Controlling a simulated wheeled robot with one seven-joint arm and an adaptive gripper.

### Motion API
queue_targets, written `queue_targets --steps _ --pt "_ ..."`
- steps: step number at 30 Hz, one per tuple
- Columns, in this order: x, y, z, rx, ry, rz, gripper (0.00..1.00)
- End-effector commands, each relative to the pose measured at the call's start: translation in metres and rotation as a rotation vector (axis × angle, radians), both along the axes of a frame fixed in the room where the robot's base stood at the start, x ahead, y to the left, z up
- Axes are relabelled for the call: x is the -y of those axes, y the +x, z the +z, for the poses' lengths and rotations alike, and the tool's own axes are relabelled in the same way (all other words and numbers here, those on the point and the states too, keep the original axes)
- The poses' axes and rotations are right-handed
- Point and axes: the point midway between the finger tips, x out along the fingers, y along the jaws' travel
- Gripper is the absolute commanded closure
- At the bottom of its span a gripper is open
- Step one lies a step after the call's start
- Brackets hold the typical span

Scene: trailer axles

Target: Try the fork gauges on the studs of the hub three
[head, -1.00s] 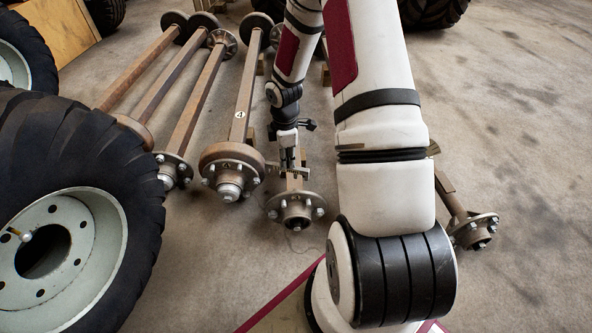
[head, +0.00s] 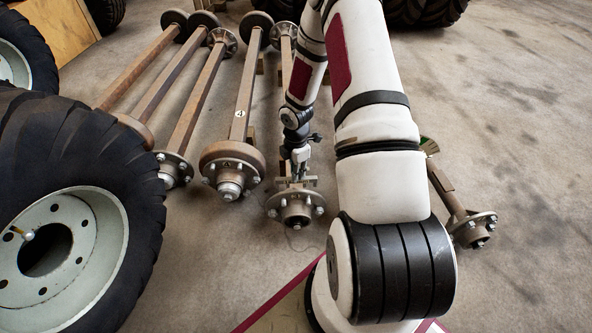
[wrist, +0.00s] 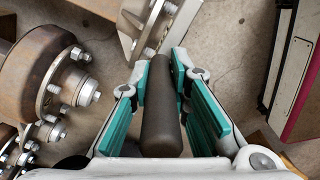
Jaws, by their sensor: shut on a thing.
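My gripper (head: 300,168) is low over the hub (head: 296,208) at the near end of an axle, right of the axle marked 4. In the wrist view my gripper (wrist: 163,72) has its teal pads closed about a dark round handle (wrist: 162,120). A pale flat metal piece, seemingly a fork gauge (head: 294,183), lies across the top of this hub's flange in the head view. At the handle's far end, pale metal and studs (wrist: 149,52) overlap, and I cannot tell whether the gauge touches a stud. I see no number on this hub.
A rusty drum hub (head: 232,165) on the axle marked 4 (head: 239,114) stands close on the left. More axles lie further left. A large tyre (head: 135,215) fills the left front. Another hub (head: 473,231) lies right of my arm. Bare floor (head: 530,140) is on the right.

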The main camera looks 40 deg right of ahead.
Motion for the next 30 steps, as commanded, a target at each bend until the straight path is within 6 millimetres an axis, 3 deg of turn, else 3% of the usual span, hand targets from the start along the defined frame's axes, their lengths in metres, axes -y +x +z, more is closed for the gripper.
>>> queue_targets --steps 18,30 --pt "-0.001 0.000 -0.056 -0.002 0.000 0.001 1.00" --pt "-0.001 0.000 -0.068 -0.001 0.000 0.001 1.00"
